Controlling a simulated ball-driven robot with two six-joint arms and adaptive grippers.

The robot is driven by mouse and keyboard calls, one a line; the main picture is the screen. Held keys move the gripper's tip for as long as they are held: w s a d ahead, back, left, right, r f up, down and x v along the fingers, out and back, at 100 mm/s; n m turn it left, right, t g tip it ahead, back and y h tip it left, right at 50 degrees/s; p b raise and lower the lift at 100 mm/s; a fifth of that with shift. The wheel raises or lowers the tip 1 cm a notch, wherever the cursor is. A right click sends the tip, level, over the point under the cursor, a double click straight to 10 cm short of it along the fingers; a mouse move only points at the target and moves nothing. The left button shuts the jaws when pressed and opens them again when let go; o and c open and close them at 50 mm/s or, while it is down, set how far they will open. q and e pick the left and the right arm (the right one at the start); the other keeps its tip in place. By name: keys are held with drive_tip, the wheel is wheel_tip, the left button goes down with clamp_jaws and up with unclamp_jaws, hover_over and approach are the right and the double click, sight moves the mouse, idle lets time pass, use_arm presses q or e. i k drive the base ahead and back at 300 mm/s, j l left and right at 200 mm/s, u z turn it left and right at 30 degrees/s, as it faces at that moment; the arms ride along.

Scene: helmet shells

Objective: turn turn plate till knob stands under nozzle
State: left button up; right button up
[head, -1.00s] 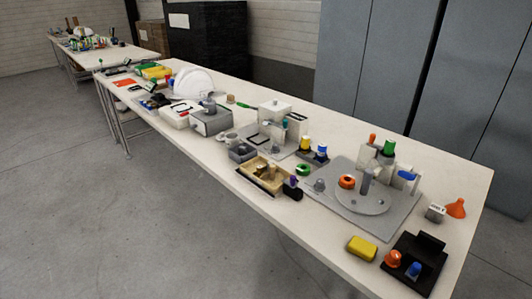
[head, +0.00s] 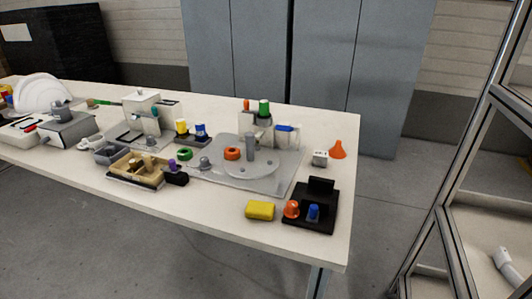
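The turn plate (head: 262,168), a round grey disc, lies on a grey base plate (head: 283,178) at the right part of the long table. A grey upright post (head: 250,147) stands at the disc, and an orange ring (head: 232,153) sits at its left edge. A small grey knob-like piece (head: 205,163) is at the left of the base; I cannot tell whether it is the knob. A dispenser with a green cap (head: 264,108) and a blue part (head: 285,128) stands behind the disc. The nozzle is too small to make out. Neither gripper is in view.
A yellow block (head: 260,210), a black stand (head: 322,196) with orange and blue knobs, a white box (head: 320,158) and an orange funnel (head: 338,149) are near the table's right end. A wooden tray (head: 140,170) is left. A metal rack (head: 450,190) stands right of the table.

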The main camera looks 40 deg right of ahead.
sight(254, 162)
drive_tip(key=z, duration=1)
